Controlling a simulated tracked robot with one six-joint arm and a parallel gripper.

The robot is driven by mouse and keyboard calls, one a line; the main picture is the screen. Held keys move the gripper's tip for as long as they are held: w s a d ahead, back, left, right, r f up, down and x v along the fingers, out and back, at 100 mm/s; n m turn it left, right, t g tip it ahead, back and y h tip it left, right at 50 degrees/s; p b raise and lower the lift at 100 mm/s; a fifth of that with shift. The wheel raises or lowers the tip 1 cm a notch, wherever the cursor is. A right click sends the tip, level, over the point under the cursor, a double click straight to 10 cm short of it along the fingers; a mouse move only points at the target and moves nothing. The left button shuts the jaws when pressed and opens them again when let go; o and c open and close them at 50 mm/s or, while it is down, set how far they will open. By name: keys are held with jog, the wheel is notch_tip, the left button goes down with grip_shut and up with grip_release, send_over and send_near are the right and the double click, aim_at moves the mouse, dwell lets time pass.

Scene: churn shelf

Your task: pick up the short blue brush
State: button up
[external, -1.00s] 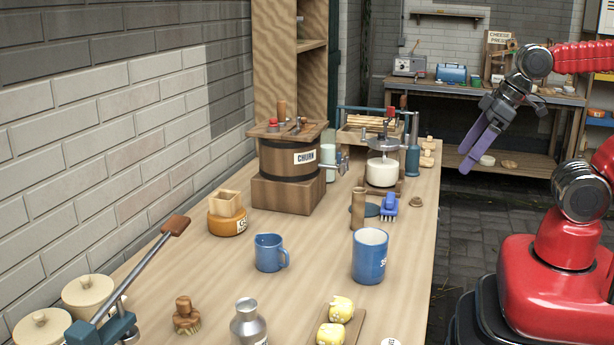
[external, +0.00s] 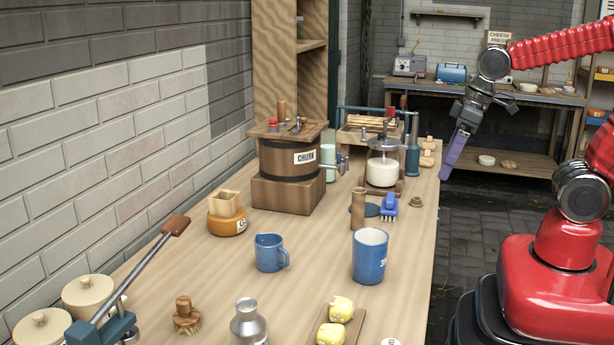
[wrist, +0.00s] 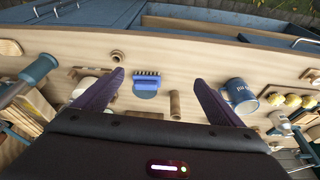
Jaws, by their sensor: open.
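The short blue brush (external: 389,204) lies on the wooden table toward its right edge, with its pale bristles showing at the front. In the wrist view the blue brush (wrist: 149,80) lies between my two spread fingers, beyond their tips. My gripper (external: 447,172) is open and empty, up in the air to the right of the table edge and apart from the brush. In the wrist view its purple fingers (wrist: 157,78) stand wide apart. Nothing hides the brush in either view.
A wooden cylinder (external: 358,208) and a dark blue disc (external: 370,210) are close to the brush. A large blue mug (external: 370,256) stands in front. A glass jar (external: 383,168) and a blue bottle-like thing (external: 412,158) stand behind. A small wooden knob (external: 416,202) sits to the right.

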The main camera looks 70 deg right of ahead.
jog(key=g, duration=0.2)
send_near(391, 196)
jog(key=s+r, duration=0.1)
jog(key=s, duration=0.3)
jog(key=w, duration=0.1)
jog(key=w+r+n, duration=0.1)
jog(key=w+r, duration=0.1)
jog(key=shift+w+a+n, duration=0.15)
jog(key=shift+w+n, duration=0.05)
jog(key=shift+n, duration=0.1)
jog(key=shift+w+f, duration=0.2)
jog(key=shift+f, duration=1.25)
jog(key=shift+w+f, duration=0.25)
jog(key=shift+f, duration=1.15)
jog(key=shift+w+f, duration=0.2)
jog(key=shift+f, duration=1.25)
jog(key=shift+w+f, duration=0.2)
jog(key=shift+f, duration=1.1)
jog(key=shift+w+f, duration=0.2)
jog(key=shift+f, duration=1.05)
jog(key=c, duration=1.2)
